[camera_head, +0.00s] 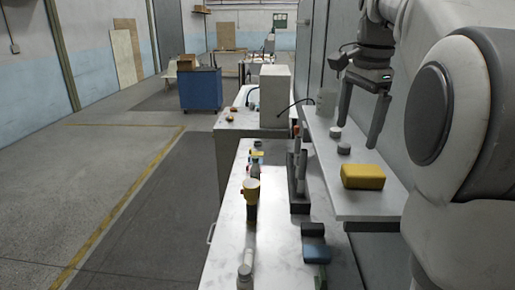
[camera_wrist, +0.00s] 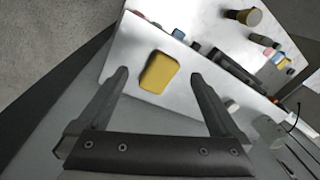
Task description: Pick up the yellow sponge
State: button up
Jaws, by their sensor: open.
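The yellow sponge (camera_head: 363,176) lies flat on a light grey shelf (camera_head: 360,204) at the right in the head view. My gripper (camera_head: 360,132) is above the shelf with its two fingers spread apart and nothing between them. In the wrist view the sponge (camera_wrist: 159,72) shows between and beyond the fingertips of my gripper (camera_wrist: 158,76), nearer the left finger. The gripper does not appear to touch the sponge. The exact height above it is hard to tell.
A lower workbench (camera_head: 228,238) to the left holds a yellow-topped dark cylinder (camera_head: 251,200), a blue-topped block (camera_head: 316,254) and a white bottle (camera_head: 245,277). A wall borders the shelf's far side.

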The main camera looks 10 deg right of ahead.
aim_at(364, 169)
jog(key=w+d+r+m+g+p, duration=0.1)
jog(key=w+d+r+m+p, duration=0.3)
jog(key=d, duration=0.3)
jog(key=shift+m, duration=0.6)
jog(key=f+b, duration=0.1)
jog(key=f, duration=0.7)
jog(key=f+b, duration=0.1)
jog(key=f, duration=0.3)
jog(key=shift+s+a+f+b, duration=0.1)
jog(key=shift+s+b, duration=0.2)
jog(key=shift+s, duration=0.1)
jog(key=f, duration=0.4)
jog(key=shift+s+a+f, duration=0.1)
jog(key=shift+s+a, duration=0.05)
jog(key=shift+a, duration=0.2)
jog(key=shift+f, duration=0.55)
jog(key=c, duration=1.2)
jog(key=shift+c, duration=0.2)
jog(key=shift+r, duration=0.1)
